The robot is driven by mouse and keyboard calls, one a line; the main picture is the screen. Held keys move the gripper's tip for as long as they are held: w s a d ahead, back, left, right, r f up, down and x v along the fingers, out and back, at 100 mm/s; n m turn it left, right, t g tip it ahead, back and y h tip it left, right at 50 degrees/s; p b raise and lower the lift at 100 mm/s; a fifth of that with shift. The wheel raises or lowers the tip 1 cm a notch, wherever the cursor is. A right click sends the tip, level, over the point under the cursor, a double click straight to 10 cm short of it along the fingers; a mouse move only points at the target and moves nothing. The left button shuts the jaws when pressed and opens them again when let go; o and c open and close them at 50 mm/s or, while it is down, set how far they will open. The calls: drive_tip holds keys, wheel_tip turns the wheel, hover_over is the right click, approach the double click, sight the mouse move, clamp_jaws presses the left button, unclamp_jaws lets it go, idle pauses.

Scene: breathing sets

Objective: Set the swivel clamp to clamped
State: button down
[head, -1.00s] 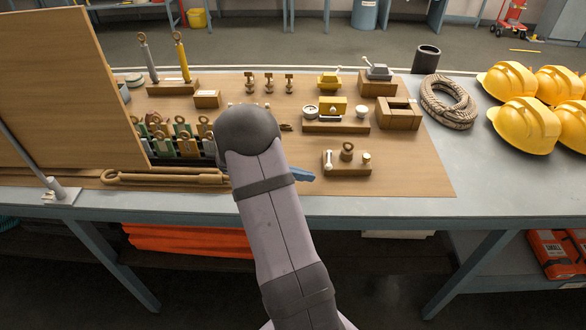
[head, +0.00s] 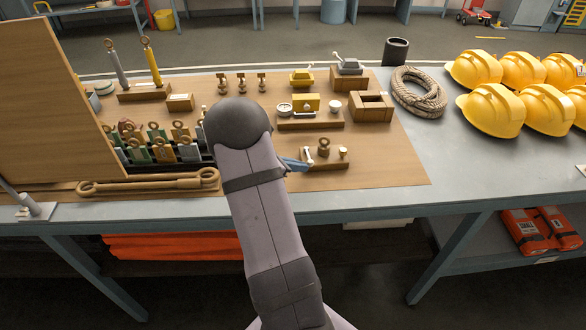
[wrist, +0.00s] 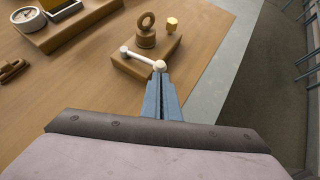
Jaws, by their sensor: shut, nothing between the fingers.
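The swivel clamp appears to be the white lever (wrist: 142,57) with a rounded knob at each end, on a small wooden block (wrist: 122,68). It also shows in the head view (head: 309,157), along the block's left side. In the wrist view it lies slantwise beside a brown ring post (wrist: 146,38). My gripper (wrist: 161,76) is shut and empty, its blue fingertips at the lever's near knob. I cannot tell whether they touch it. In the head view my gripper (head: 303,165) is at the block's left edge, partly hidden by my arm.
A brass hex knob (wrist: 172,23) stands on the same block. Behind it is a wooden base with a dial and yellow box (head: 308,123). A rope coil (head: 419,92) and yellow helmets (head: 492,110) lie to the right. The board right of the block is clear.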

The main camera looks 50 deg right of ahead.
drive_tip(key=shift+s+d, duration=0.15)
drive_tip(key=shift+s, duration=0.1)
drive_tip(key=shift+w, duration=0.2)
drive_tip(key=shift+w+a+p, duration=0.2)
drive_tip(key=shift+w+p, duration=0.1)
drive_tip(key=shift+w, duration=0.3)
drive_tip(key=shift+a, duration=0.15)
drive_tip(key=shift+w+a+f, duration=0.1)
drive_tip(key=shift+a, duration=0.2)
drive_tip(key=a, duration=0.3)
drive_tip(key=shift+w+a+f+b, duration=0.25)
drive_tip(key=shift+w+a+b, duration=0.05)
drive_tip(key=shift+w+b, duration=0.05)
drive_tip(key=s+b+v, duration=0.1)
drive_tip(key=b+v, duration=0.1)
drive_tip(key=v, duration=0.7)
drive_tip(key=shift+a+r+b, duration=0.25)
drive_tip(key=shift+b, duration=0.15)
